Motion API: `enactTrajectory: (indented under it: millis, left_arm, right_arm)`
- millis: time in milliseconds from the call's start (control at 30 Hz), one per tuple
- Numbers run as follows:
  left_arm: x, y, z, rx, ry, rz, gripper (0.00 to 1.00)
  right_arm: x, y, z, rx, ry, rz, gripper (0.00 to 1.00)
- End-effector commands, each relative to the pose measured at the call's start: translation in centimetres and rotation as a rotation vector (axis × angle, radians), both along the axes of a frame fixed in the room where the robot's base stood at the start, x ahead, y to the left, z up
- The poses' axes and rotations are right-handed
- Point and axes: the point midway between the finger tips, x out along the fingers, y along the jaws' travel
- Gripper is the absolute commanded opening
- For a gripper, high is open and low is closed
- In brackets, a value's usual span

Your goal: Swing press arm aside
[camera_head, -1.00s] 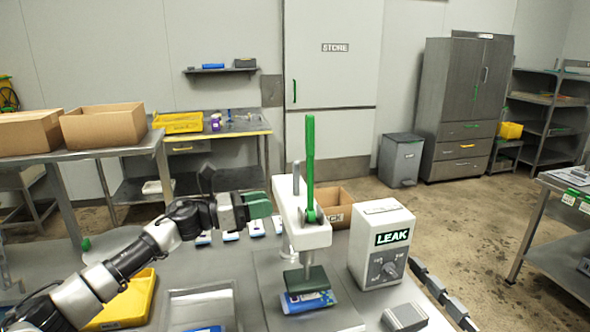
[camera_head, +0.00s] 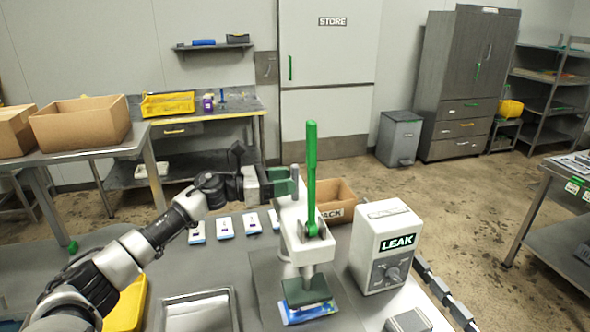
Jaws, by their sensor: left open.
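The press has a white arm (camera_head: 299,226) with an upright green lever (camera_head: 312,176) on its front head. Its dark green pad (camera_head: 307,291) sits low over a blue and white pouch (camera_head: 309,312), partly hiding it. My left gripper (camera_head: 285,181) is open, with its green fingers at the rear of the white arm, close to the grey post (camera_head: 294,174). I cannot tell whether the fingers touch the arm or straddle it. My right gripper is not in view.
A white LEAK box (camera_head: 383,258) stands right of the press. A PACK carton (camera_head: 340,205) is behind it. Several pouches (camera_head: 224,228) lie in a row to the left. A metal tray (camera_head: 199,310) and yellow bin (camera_head: 128,303) are at the front left.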

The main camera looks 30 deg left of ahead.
Motion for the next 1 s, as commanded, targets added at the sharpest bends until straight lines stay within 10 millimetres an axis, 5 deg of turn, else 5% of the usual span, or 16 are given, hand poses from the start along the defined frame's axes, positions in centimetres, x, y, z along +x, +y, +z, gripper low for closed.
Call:
enactTrajectory:
  millis: [200, 567, 867, 1000]
  left_arm:
    - [1.8, -1.6, 0.2, -0.001, -0.001, 0.000, 0.47]
    - [2.1, -1.9, -0.1, 0.001, -0.001, 0.001, 0.45]
    - [2.1, -1.9, 0.0, 0.001, -0.001, 0.001, 0.00]
    - [2.1, -1.9, 0.0, 0.001, -0.001, 0.001, 0.00]
  right_arm:
    - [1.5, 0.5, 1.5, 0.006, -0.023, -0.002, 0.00]
    - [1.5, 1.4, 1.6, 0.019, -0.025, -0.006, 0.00]
    - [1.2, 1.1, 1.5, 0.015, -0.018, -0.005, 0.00]
    - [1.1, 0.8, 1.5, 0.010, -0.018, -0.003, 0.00]
